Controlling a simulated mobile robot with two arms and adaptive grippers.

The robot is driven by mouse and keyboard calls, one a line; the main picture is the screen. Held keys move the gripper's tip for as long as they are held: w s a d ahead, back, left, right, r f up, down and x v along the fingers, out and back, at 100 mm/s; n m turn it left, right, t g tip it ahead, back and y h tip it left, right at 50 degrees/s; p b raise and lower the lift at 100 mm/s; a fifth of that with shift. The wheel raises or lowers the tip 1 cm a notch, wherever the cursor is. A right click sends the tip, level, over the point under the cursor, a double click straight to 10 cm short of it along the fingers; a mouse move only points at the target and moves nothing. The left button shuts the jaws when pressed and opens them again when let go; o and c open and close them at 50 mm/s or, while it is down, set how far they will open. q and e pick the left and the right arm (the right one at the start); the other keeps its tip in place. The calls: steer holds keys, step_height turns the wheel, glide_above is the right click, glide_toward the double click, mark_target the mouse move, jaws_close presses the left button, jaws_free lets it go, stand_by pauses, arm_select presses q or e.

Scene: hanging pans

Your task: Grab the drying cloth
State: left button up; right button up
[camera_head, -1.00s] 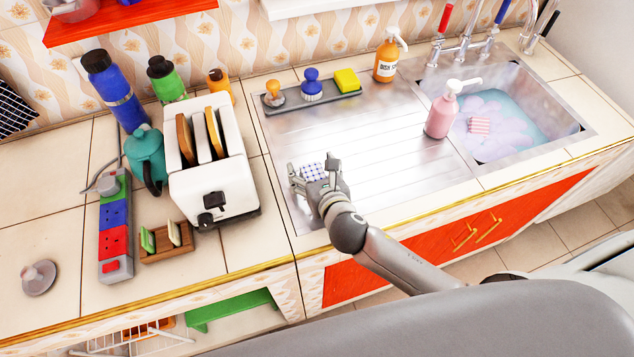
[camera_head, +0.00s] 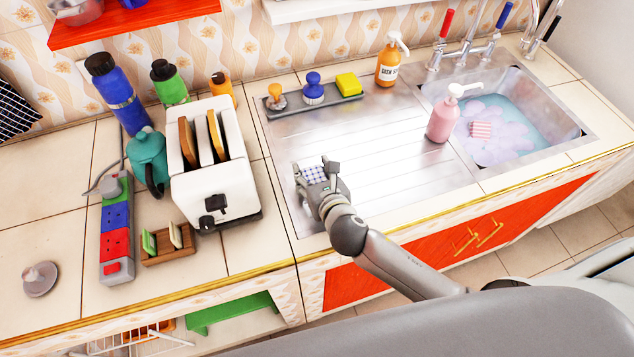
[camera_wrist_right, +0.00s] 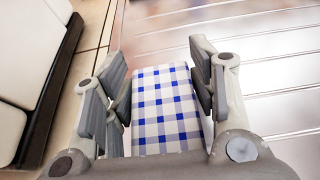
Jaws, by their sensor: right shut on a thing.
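The drying cloth (camera_head: 315,174) is white with a blue check. It is at the left part of the metal draining board (camera_head: 385,150). In the right wrist view the cloth (camera_wrist_right: 165,108) looks like a folded block between the two fingers. My right gripper (camera_head: 317,177) is shut on the cloth, and it also shows in the right wrist view (camera_wrist_right: 160,90). Whether the cloth touches the board cannot be told. My left gripper is not in view.
A white toaster (camera_head: 215,165) stands close to the left of the gripper. A tray with brushes and a yellow sponge (camera_head: 349,84) lies at the back. A pink soap bottle (camera_head: 442,120) stands by the filled sink (camera_head: 510,125) on the right. The board's middle is clear.

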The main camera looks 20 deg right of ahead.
steer(key=shift+r, duration=0.3)
step_height(320, 180, up, 2)
steer(key=shift+w+r, duration=0.1)
steer(key=shift+r, duration=0.15)
steer(key=d+r, duration=0.1)
steer(key=s+d+r, duration=0.1)
steer(key=r, duration=0.1)
steer(key=s+d+r, duration=0.1)
steer(key=r, duration=0.1)
steer(key=shift+s+d, duration=0.2)
steer(key=shift+d, duration=0.2)
steer(key=s+d+r, duration=0.1)
steer(key=d, duration=0.1)
steer(key=s+d+r+b, duration=0.1)
steer(key=s+d+r, duration=0.1)
steer(key=d, duration=0.1)
steer(key=s+d+r, duration=0.1)
steer(key=s+d, duration=0.1)
steer(key=d, duration=0.1)
steer(key=shift+d+r+b, duration=0.1)
steer(key=shift+r+b, duration=0.25)
steer(key=shift+r, duration=0.05)
steer(key=shift+c, duration=0.2)
